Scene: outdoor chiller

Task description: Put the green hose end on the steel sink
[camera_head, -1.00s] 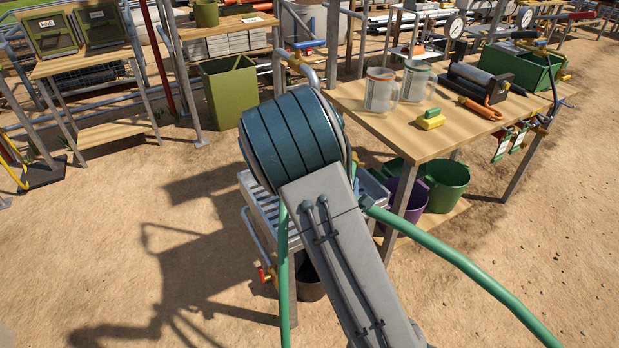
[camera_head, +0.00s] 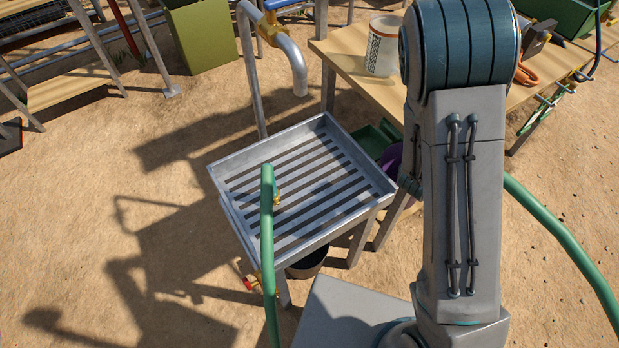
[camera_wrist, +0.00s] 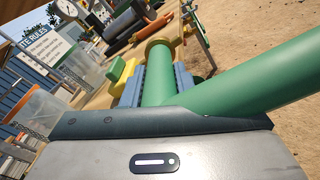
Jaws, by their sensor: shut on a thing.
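The steel sink (camera_head: 345,232), a shallow tray with a slatted top on legs, stands left of my arm in the head view. My gripper (camera_wrist: 158,80) shows in the wrist view, its blue fingers shut around a green hose end (camera_wrist: 160,55). The hose runs off to the upper right there. In the head view my arm hides my gripper. A green hose (camera_head: 565,245) comes out from behind the arm toward the lower right. Another green hose length (camera_head: 268,240) rises in front of the sink, with a small brass fitting (camera_head: 277,200) near its top.
A bent steel tap pipe (camera_head: 290,55) overhangs the sink's back. A wooden table (camera_head: 350,75) with a clear jug (camera_head: 383,47) stands behind and right. A yellow sponge (camera_wrist: 120,75) lies near my gripper. A dark bucket (camera_head: 307,264) is under the sink.

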